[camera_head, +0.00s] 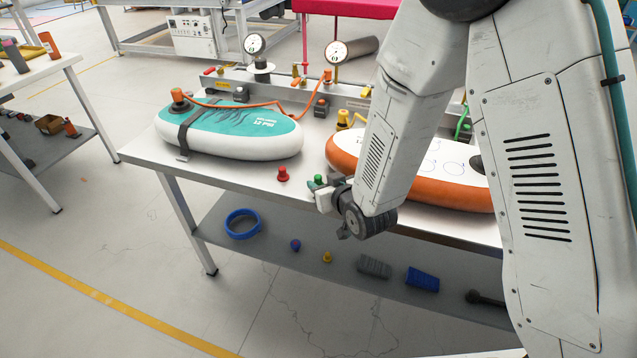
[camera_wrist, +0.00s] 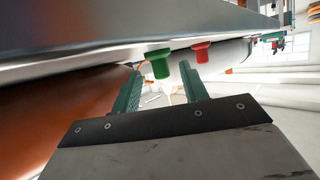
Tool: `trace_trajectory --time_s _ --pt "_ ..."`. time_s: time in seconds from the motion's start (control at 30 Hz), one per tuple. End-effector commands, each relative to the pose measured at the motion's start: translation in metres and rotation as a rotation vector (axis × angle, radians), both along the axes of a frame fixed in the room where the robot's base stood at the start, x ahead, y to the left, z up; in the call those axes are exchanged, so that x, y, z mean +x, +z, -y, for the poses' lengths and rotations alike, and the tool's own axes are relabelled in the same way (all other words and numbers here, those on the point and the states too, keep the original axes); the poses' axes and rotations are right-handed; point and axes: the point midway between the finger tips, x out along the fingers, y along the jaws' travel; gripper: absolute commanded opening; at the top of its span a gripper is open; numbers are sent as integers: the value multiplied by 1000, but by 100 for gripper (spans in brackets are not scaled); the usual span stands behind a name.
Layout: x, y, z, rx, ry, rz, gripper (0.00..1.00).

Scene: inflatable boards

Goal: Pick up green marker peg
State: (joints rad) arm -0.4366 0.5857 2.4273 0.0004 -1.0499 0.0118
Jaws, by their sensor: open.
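The green marker peg (camera_head: 319,179) stands near the front edge of the white table, just beside my gripper (camera_head: 318,187). It also shows in the wrist view (camera_wrist: 159,63), where the scene appears upside down. There my gripper (camera_wrist: 160,70) has its two green fingers spread apart, and the peg appears between their tips. The fingers are not closed on it; whether either touches it I cannot tell. In the head view my wrist hides part of the fingers.
A red peg (camera_head: 283,174) stands left of the green one. A teal board (camera_head: 235,133) and an orange-and-white board (camera_head: 345,150) lie behind on the table (camera_head: 222,180). A lower shelf (camera_head: 215,222) holds a blue ring (camera_head: 230,229) and small items.

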Motion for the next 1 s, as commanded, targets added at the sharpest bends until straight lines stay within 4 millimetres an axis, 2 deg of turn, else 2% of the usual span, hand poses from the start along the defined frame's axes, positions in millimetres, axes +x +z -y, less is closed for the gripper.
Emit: trace_trajectory --time_s 0.1,0.2,0.47,0.5,0.63,0.67,1.0 --pt "16 -7 -8 0 1 0 44" --pt "24 -11 -13 -1 2 -1 44" --pt "27 -12 -16 0 5 0 44" --pt "27 -12 -17 0 5 0 38" --pt "26 -12 -17 -1 6 0 2" --pt "27 -12 -17 -1 6 0 0" --pt "27 -10 -17 0 6 1 0"
